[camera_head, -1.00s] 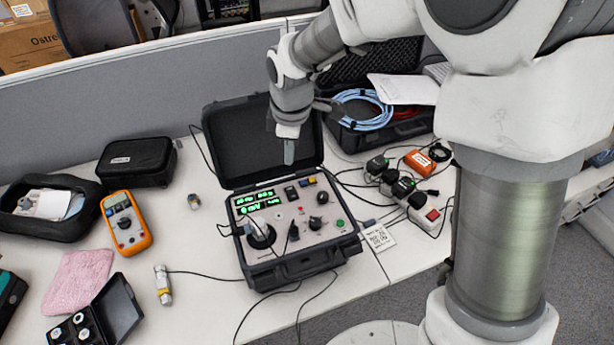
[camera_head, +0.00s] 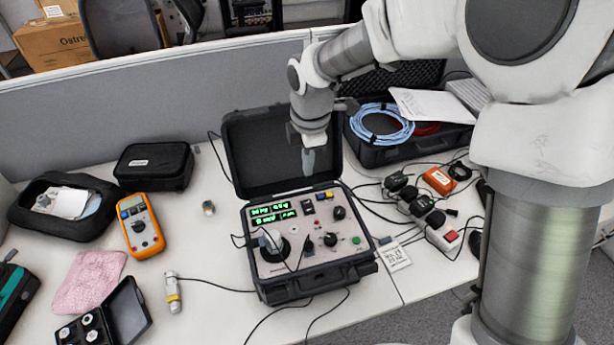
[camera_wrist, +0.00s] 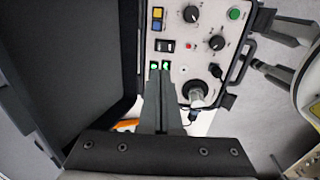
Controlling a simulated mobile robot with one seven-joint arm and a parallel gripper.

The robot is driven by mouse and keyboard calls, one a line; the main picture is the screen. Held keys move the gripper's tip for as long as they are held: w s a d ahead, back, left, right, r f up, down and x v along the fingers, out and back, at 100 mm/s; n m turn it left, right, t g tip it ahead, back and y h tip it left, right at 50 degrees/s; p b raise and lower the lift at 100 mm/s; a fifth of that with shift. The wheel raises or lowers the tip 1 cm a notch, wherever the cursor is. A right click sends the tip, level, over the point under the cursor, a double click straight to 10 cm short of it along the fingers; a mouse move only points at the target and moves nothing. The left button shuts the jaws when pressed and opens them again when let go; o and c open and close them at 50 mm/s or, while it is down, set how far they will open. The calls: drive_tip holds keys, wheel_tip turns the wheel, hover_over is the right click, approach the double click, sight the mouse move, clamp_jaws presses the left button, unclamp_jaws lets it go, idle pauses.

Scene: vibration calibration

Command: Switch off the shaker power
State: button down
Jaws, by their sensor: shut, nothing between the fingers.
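The shaker unit (camera_head: 352,262) sits in an open black case on the table, its lid raised at the back. Its light panel carries lit green displays (camera_head: 272,213), knobs, and yellow, blue and green buttons. A small black rocker-like switch (camera_head: 308,206) sits right of the displays; it also shows in the wrist view (camera_wrist: 165,46). I cannot read its label or on/off position. My gripper (camera_head: 308,168) is shut and empty, pointing down in front of the raised lid, above the panel's back edge. In the wrist view, my gripper (camera_wrist: 158,78) partly covers the displays.
The raised lid (camera_head: 270,150) stands close behind my gripper. A power strip (camera_head: 443,240) with several plugs lies to the right, near a case with blue cable (camera_head: 380,130). An orange multimeter (camera_head: 140,225) lies left. Loose cables run over the table.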

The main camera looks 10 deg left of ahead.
sight(305, 203)
drive_tip(key=f, duration=0.4)
drive_tip(key=w+f, duration=0.1)
drive_tip(key=f, duration=0.7)
drive_tip(key=shift+w+a+f, duration=0.15)
drive_tip(key=shift+a+f, duration=0.1)
drive_tip(key=shift+a, duration=0.15)
drive_tip(key=shift+f, duration=0.1)
